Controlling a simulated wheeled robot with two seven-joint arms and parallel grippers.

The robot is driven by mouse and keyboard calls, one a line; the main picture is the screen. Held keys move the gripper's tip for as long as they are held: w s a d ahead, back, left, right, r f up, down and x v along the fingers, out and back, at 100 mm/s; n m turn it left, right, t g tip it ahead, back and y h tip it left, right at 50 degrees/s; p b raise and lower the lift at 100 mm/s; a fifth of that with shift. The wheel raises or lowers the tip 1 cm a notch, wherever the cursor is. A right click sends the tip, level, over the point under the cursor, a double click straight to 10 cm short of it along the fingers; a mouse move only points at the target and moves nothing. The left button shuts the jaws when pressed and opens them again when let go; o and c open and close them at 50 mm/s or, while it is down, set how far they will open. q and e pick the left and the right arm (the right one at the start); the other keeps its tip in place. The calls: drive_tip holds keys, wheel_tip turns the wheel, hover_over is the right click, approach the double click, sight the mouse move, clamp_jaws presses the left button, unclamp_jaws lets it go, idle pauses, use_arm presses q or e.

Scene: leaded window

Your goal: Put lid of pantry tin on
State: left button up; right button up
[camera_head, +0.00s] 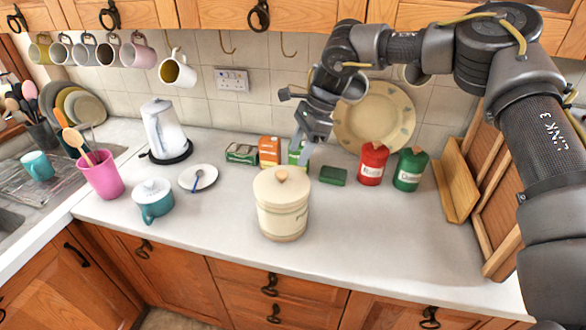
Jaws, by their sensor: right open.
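The cream pantry tin (283,222) stands upright on the white worktop, near the middle of the view. Its cream lid (268,186) with a small wooden knob lies on top of the tin. The lid looks about level and covers the opening; I cannot tell whether it is fully seated. My right gripper (303,154) is open and points down, just behind and above the lid and apart from the knob. I see nothing between its fingers. My left gripper is not in view.
Small boxes (269,151), a dark green block (333,175), a red canister (372,165) and a green canister (409,171) stand behind. A teal pot (153,202) and saucer (198,178) are left. Worktop right of the tin is clear; wooden boards (456,181) lean farther right.

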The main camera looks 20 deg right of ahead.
drive_tip(key=shift+b+v, duration=0.3)
drive_tip(key=shift+v, duration=2.45)
drive_tip(key=shift+s+f, duration=0.1)
